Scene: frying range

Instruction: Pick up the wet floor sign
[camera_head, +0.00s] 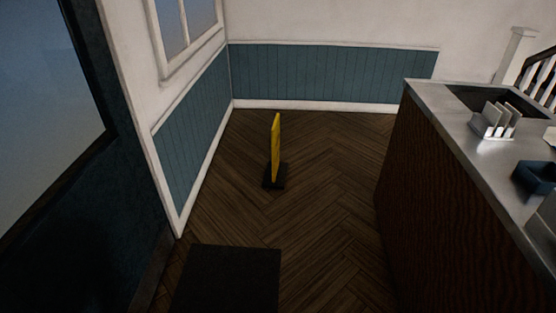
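The wet floor sign (276,145) is yellow and stands upright on the wooden floor, seen almost edge-on. Its dark base (274,183) rests on the floor near the middle of the head view. No lettering can be read on it from here. Neither of my grippers shows in the head view.
A counter (425,150) with a metal top stands to the right, holding a rack (494,124) and a dark blue tray (535,178). A dark mat (227,280) lies in front. Blue-panelled walls (330,74) close off the back and left. Floor around the sign is clear.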

